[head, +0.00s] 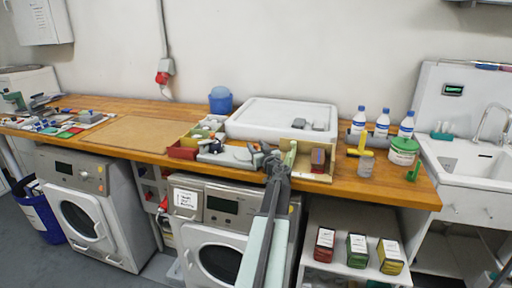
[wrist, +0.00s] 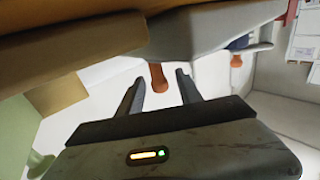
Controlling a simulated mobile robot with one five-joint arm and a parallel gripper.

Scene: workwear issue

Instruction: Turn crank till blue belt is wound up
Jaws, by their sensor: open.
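My gripper (head: 272,160) is at the front edge of the wooden worktop, beside a grey device (head: 228,155). In the wrist view my gripper (wrist: 158,88) is open, its two dark fingers apart. An orange-brown knob (wrist: 158,77) shows beyond and between the fingertips; it may be the crank's handle. I cannot tell whether the fingers touch it. A grey rounded body (wrist: 198,30) lies above it. A small dark blue patch (wrist: 240,42) by that body may be the blue belt, but I cannot tell. In the head view my arm and gripper hide part of the device's right side.
A red box (head: 182,151) stands left of the device, and an open wooden box (head: 316,172) stands right of my gripper. A large white tray (head: 282,112) is behind. The brown board (head: 130,134) farther left is clear. Washing machines (head: 88,205) stand below the worktop.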

